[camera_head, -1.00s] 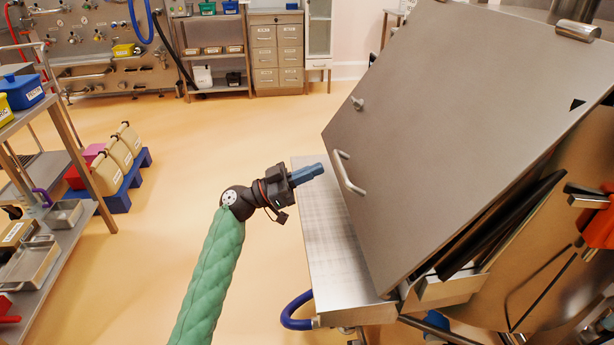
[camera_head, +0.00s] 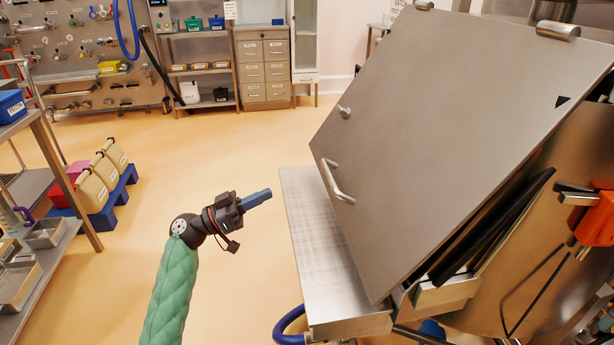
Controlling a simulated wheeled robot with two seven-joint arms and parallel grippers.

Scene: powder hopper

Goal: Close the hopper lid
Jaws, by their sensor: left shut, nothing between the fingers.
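The hopper lid (camera_head: 435,130) is a large flat grey metal plate on the right. It stands tilted, partly open, with a dark gap between it and the hopper body (camera_head: 560,250) at its lower right side. A bar handle (camera_head: 337,180) sits near its left edge, with a small knob (camera_head: 344,112) above it. My left gripper (camera_head: 262,196) has blue fingertips and is shut and empty. It is left of the handle, apart from the lid and the metal ledge (camera_head: 315,240). My right gripper is not in view.
A metal shelf cart (camera_head: 50,150) stands at the left, with jugs on a blue pallet (camera_head: 110,205) beside it. A drawer cabinet (camera_head: 263,70) and shelves stand at the back. Orange clamp parts (camera_head: 595,222) are at the far right. The floor between is clear.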

